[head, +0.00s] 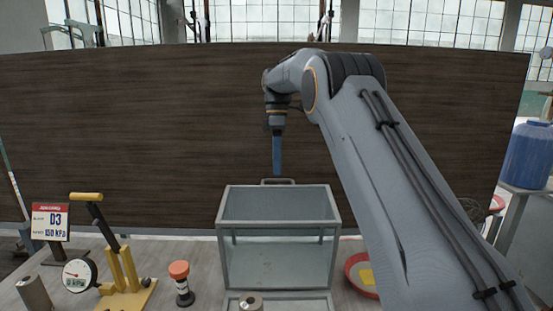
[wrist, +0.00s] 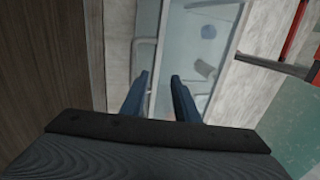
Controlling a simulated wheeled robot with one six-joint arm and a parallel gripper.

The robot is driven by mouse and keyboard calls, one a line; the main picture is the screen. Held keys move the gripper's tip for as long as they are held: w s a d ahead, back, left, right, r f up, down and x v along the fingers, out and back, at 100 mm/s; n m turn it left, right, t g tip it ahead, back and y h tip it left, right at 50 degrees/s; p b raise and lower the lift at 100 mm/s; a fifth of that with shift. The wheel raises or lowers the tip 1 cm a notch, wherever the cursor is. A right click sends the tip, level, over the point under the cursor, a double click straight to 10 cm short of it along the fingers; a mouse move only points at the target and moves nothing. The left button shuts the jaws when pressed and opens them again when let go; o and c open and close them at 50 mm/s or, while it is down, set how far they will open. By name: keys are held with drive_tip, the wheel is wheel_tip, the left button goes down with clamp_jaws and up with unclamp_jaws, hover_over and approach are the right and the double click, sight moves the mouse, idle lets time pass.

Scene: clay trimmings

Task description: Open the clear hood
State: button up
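The clear hood (head: 278,255) is a glass-sided box with a grey frame, standing on the bench at the middle front of the head view. It looks closed. A grey handle (head: 278,181) stands up at the far edge of its top. My gripper (head: 277,172) points straight down with its blue fingers just above or at the handle. In the wrist view my gripper (wrist: 160,76) has its two fingers apart. The handle (wrist: 144,55) shows there close to the left finger; I cannot tell whether they touch. Through the hood (wrist: 200,45) a bluish round thing shows dimly.
A yellow lever press (head: 122,270) with a dial, a red-topped post (head: 181,283) and a sign (head: 49,222) stand left of the hood. A red bowl (head: 355,266) sits at its right, partly behind my arm. A dark wood panel (head: 130,140) rises behind.

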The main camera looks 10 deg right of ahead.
drive_tip(key=shift+b+v, duration=0.7)
drive_tip(key=shift+v, duration=1.8)
drive_tip(key=shift+c, duration=0.3)
